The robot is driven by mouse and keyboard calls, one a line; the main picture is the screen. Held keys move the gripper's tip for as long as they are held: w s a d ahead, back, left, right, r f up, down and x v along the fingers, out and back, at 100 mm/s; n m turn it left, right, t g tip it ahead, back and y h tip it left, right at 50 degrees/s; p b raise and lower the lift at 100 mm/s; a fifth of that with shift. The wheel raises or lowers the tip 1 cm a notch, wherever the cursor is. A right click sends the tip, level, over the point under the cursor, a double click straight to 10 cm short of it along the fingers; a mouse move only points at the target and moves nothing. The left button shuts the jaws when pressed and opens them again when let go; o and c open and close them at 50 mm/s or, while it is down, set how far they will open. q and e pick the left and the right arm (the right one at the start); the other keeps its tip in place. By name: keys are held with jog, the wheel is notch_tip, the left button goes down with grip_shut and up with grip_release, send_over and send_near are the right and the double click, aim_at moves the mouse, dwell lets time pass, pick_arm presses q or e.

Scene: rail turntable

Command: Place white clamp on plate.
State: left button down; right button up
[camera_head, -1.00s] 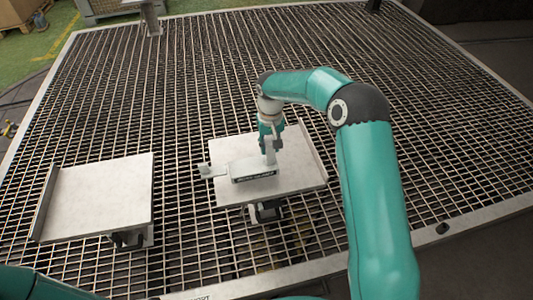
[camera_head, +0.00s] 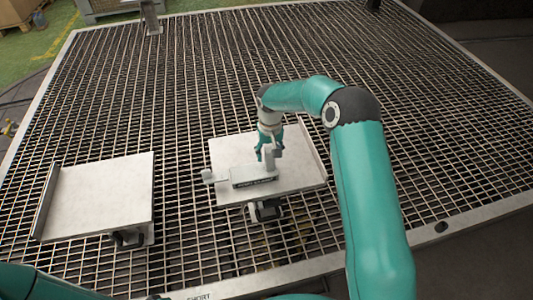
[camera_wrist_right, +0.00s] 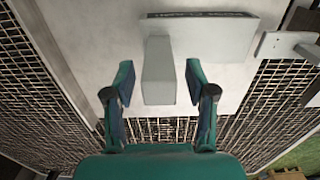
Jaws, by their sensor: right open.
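The white clamp (camera_head: 254,174) lies on the right plate (camera_head: 305,176) in the head view, with a dark lettered label along its near side. My right gripper (camera_head: 268,153) is above the plate at the clamp's raised block. In the right wrist view the open fingers (camera_wrist_right: 159,66) stand either side of that pale block (camera_wrist_right: 158,80), with a gap on each side. The clamp's body (camera_wrist_right: 215,38) shows beyond them. My left gripper is out of view.
A second, empty plate (camera_head: 100,195) with a raised left edge stands to the left. Both plates sit above a metal grating (camera_head: 190,70) with wide free room behind. The right plate has a raised right edge (camera_head: 312,150).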

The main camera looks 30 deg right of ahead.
jog(key=shift+w+r, duration=0.1)
jog(key=shift+r, duration=0.5)
notch_tip(320, 180, up, 11)
jog(key=b, duration=0.2)
jog(key=shift+d+f, duration=0.1)
jog(key=shift+f, duration=0.05)
jog(key=s+a+f+n+g+y, duration=0.15)
jog(key=s+a+f, duration=0.25)
jog(key=s+f, duration=0.5)
jog(key=s+a+f+g+y, duration=0.1)
jog(key=s+a+f+g, duration=0.4)
jog(key=f, duration=0.6)
jog(key=s+a+f+t, duration=0.3)
jog(key=s+a, duration=0.1)
jog(key=s, duration=0.3)
jog(key=s+a+f+t+y, duration=0.1)
jog(key=s+a+f+t, duration=0.3)
jog(key=s, duration=0.3)
jog(key=shift+f+m+y, duration=0.15)
jog(key=shift+m+y, duration=0.1)
